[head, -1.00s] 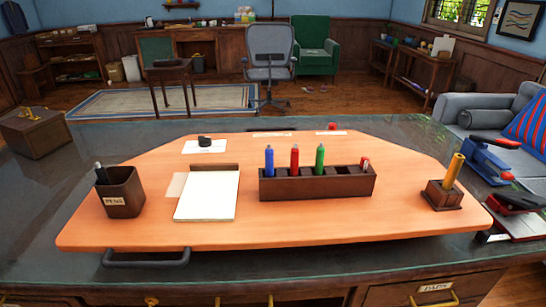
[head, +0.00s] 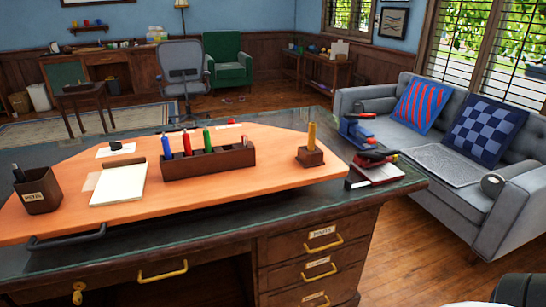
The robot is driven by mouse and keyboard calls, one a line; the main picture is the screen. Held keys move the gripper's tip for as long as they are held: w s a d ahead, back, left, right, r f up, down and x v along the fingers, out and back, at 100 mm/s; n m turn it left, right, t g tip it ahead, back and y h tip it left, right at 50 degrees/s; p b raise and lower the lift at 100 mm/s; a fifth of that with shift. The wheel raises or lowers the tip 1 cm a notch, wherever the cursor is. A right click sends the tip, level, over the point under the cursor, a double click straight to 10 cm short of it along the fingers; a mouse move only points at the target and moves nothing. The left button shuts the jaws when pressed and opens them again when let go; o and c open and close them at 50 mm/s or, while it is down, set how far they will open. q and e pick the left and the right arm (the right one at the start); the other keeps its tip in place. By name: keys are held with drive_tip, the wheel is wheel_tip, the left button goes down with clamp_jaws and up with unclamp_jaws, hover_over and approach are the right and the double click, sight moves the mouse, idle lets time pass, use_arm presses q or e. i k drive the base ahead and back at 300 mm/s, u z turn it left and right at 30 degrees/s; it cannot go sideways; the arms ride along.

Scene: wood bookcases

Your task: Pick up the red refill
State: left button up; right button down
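A dark wooden rack (head: 210,164) stands on the orange board (head: 130,216) on the desk. It holds upright a blue marker-like piece (head: 166,147), a red one (head: 187,143) and a green one (head: 207,140). A small red-and-white item (head: 244,140) pokes up from the rack's right end slot. Another small red thing (head: 231,122) lies on a white card behind the rack. I cannot tell from its look which red item is the refill. Neither of my grippers is in view.
A pen cup (head: 38,190), notepad (head: 119,184) and wooden holder (head: 310,156) with a yellow stick share the board. Blue and red-and-black tools and books (head: 375,174) sit at the desk's right corner. A sofa (head: 430,190) stands right, with bare floor before it.

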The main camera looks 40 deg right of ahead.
sight(244, 138)
drive_tip(key=k, duration=0.35)
drive_tip(key=z, duration=1.05)
